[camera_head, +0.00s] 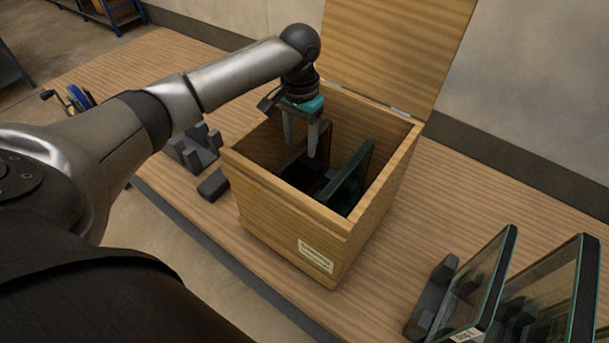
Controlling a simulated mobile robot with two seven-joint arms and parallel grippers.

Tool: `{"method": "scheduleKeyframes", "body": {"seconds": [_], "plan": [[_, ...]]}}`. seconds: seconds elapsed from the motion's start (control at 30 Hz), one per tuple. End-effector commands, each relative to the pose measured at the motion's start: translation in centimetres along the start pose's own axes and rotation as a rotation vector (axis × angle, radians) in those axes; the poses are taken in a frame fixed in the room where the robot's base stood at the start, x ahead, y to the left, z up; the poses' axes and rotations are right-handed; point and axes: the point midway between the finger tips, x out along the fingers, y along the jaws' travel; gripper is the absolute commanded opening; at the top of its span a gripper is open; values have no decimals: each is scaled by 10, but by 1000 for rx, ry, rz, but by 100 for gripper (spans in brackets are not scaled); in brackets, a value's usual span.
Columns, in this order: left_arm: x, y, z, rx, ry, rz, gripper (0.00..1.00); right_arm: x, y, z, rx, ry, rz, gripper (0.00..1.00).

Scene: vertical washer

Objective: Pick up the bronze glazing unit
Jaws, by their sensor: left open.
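A dark, brownish glazing unit (296,170), which looks like the bronze one, stands inside the open wooden crate (285,214). A green-edged glazing unit (352,177) stands to its right in the same crate, leaning. My left gripper (301,150) is open and points down into the crate from above. Its two fingers are spread over the upper part of the brownish unit; I cannot tell whether they touch it. The lower parts of both units are hidden in the dark crate. My right gripper is out of view.
The crate's hinged lid (393,45) stands open behind. Dark holders (197,148) and a small dark block (212,185) lie left of the crate. Framed glass panes (476,284) stand in dark stands at the lower right. The wooden bench (455,200) is clear between.

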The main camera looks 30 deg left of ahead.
Motion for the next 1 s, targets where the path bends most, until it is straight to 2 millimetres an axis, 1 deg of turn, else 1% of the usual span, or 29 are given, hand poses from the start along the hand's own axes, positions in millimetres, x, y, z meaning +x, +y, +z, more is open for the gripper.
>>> {"method": "scheduleKeyframes", "body": {"seconds": [0.03,0.17,0.27,0.4,0.53,0.63,0.83,1.0], "plan": [[6,0,0,0,0,0,60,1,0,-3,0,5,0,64],[13,0,0,1,0,0,60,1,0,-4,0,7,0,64],[22,3,0,1,-2,1,60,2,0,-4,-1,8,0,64],[44,9,-2,2,-2,0,60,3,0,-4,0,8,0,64],[60,8,-2,2,0,0,60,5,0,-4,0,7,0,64],[64,8,-2,2,0,0,60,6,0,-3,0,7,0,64],[64,8,-2,2,1,0,60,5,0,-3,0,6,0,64],[64,8,-2,2,1,0,41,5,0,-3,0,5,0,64]]}}
